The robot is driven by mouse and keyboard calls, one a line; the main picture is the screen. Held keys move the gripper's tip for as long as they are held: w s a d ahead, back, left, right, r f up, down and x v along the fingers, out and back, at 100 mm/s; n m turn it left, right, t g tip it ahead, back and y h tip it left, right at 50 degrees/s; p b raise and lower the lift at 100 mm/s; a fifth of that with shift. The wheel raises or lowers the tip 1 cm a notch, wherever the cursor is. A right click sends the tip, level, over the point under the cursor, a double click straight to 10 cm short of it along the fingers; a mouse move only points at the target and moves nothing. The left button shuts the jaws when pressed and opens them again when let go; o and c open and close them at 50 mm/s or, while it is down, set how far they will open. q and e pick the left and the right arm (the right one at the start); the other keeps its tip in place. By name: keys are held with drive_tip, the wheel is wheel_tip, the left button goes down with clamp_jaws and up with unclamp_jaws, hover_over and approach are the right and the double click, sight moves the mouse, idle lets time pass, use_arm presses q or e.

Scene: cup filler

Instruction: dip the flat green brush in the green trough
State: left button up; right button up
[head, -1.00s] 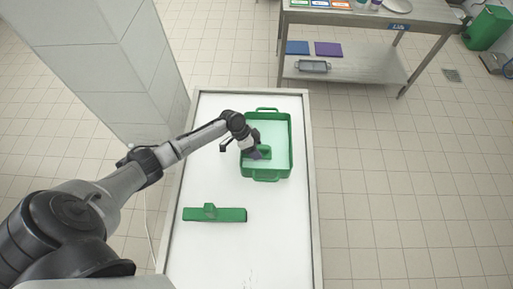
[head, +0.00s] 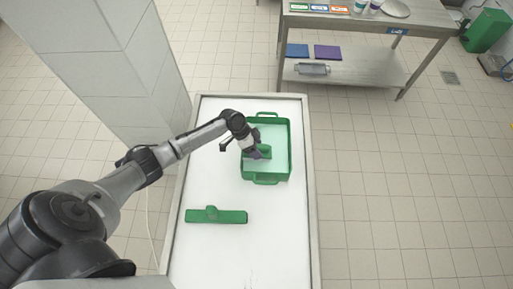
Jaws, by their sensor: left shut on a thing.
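The green trough (head: 288,158) stands on the white table, with a handle at its far and near ends and pale green liquid inside. My left gripper (head: 256,153) reaches over the trough's left wall and is shut on a green brush (head: 265,151). The brush is inside the trough's outline, left of its middle. The gripper partly hides it, and I cannot tell how deep it sits in the liquid. My right gripper is not in view.
A long green tool (head: 228,217) with a raised middle lies on the white table (head: 240,255) nearer to me. The table is otherwise clear. A tiled pillar (head: 115,60) stands to the left. A steel bench (head: 415,25) with mats and small items stands at the back right.

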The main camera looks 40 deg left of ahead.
use_arm(q)
wheel_tip(320, 180, up, 8)
drive_tip(key=p, duration=0.5)
drive_tip(key=shift+s+a+f+p, duration=0.1)
drive_tip(key=shift+a+f+p, duration=0.1)
drive_tip(key=shift+p, duration=0.15)
drive_tip(key=shift+d+f, duration=0.1)
